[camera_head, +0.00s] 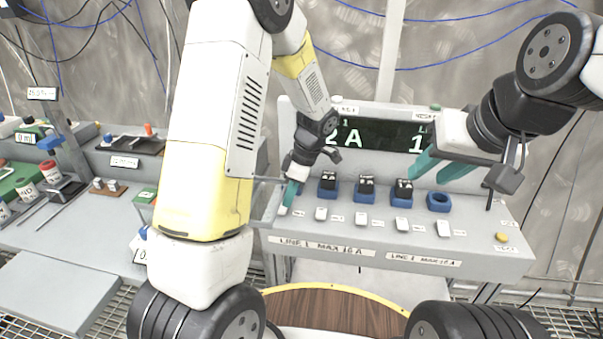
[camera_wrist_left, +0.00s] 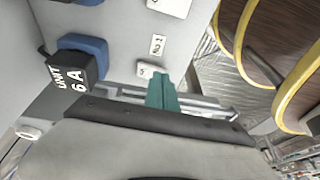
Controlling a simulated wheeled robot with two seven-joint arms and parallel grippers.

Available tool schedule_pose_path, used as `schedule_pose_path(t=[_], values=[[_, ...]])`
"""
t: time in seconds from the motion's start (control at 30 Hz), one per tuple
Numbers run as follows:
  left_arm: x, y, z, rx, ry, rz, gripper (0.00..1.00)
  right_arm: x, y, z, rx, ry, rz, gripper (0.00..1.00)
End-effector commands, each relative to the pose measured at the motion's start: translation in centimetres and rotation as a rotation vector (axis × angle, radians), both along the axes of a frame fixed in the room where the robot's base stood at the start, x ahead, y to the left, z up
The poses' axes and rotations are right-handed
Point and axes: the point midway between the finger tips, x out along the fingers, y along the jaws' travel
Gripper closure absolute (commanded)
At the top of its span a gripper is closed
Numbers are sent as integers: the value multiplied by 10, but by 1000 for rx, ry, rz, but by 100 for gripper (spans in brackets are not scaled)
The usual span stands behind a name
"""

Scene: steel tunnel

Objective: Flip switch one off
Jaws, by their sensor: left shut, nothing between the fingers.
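A row of small white switches runs along the front of the grey panel (camera_head: 470,255). The leftmost switch (camera_head: 283,210) is right at my left gripper's fingertips; whether they touch is unclear. My left gripper (camera_head: 290,196) is shut and empty, its teal fingers pointing down at that switch. In the left wrist view the fingertips (camera_wrist_left: 161,82) are just beside a white switch (camera_wrist_left: 149,70), partly hidden by them. My right gripper (camera_head: 440,166) is raised over the panel's right part, its teal fingers apart and empty.
Black units in blue sockets (camera_head: 364,190) stand behind the switches, with one empty blue ring (camera_head: 439,202) at right. A dark display (camera_head: 380,135) behind shows "2 A" and a partly hidden figure. A yellow button (camera_head: 501,237) is at far right. A cluttered bench (camera_head: 90,225) stands left.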

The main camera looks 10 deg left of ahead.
Motion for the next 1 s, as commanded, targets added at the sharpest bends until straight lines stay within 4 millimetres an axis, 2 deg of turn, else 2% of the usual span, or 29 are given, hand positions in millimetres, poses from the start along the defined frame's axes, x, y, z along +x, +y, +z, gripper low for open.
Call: schedule_pose_path(t=[0.2, 0.57, 0.8, 1.0], values=[[-1, 4, -16, -1, -1, 0, 100, 0, 0, 0, 0, 0, 0, 64], [-1, 5, -17, 0, -4, -1, 100, 0, 0, 0, 0, 0, 0, 64], [-7, 4, -25, -2, -99, -5, 100, 0, 0, 0, 0, 0, 0, 64], [-5, 5, -25, -1, -95, -1, 100, 0, 0, 0, 0, 0, 0, 64]])
